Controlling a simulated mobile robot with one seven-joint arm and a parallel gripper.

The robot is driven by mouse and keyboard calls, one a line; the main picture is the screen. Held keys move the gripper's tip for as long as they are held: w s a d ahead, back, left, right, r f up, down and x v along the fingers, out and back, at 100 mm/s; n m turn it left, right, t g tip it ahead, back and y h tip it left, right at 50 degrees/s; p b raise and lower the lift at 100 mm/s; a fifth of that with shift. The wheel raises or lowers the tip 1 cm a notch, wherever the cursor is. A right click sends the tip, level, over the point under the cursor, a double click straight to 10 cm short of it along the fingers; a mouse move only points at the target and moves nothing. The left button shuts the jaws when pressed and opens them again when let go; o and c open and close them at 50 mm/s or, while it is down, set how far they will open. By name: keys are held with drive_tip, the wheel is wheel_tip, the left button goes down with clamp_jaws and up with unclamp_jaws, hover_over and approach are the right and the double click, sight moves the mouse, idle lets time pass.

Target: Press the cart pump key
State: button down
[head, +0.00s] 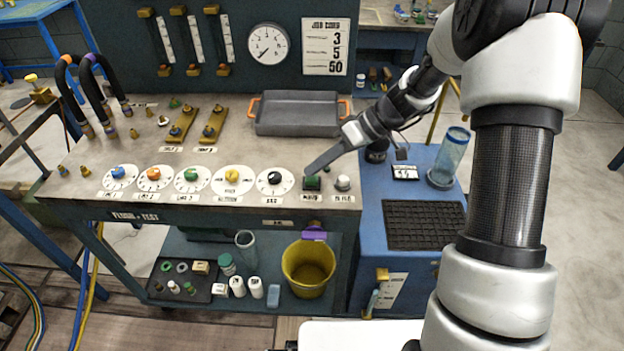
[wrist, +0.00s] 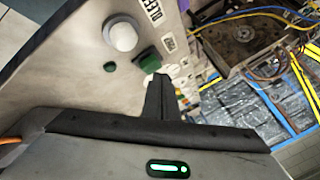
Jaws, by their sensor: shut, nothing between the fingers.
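A green square key (head: 312,184) sits at the right end of the grey test bench's front row; its label is too small to read surely. In the wrist view the green key (wrist: 148,61) is just beyond my fingertips. My gripper (head: 309,171) is shut and empty, its dark fingers pointing down-left at the key. In the wrist view my gripper (wrist: 160,78) overlaps the key's near edge. I cannot tell whether it touches. A white round button (head: 343,183) stands to the key's right; it also shows in the wrist view (wrist: 122,36).
Several coloured knobs on white dials, the nearest black (head: 275,178), line the bench (head: 150,208) left of the key. A grey tray (head: 297,118) lies behind. A blue cabinet (head: 372,250) with a clear cylinder (head: 450,155) stands right.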

sight(317, 177)
drive_tip(key=shift+f+b, duration=0.4)
drive_tip(key=shift+b, duration=0.05)
idle(0.3)
drive_tip(key=shift+r, duration=0.1)
drive_tip(key=shift+r+p, duration=0.3)
drive_tip(key=shift+r, duration=0.5)
wheel_tip(317, 177, up, 6)
drive_tip(key=p, duration=0.2)
idle(0.4)
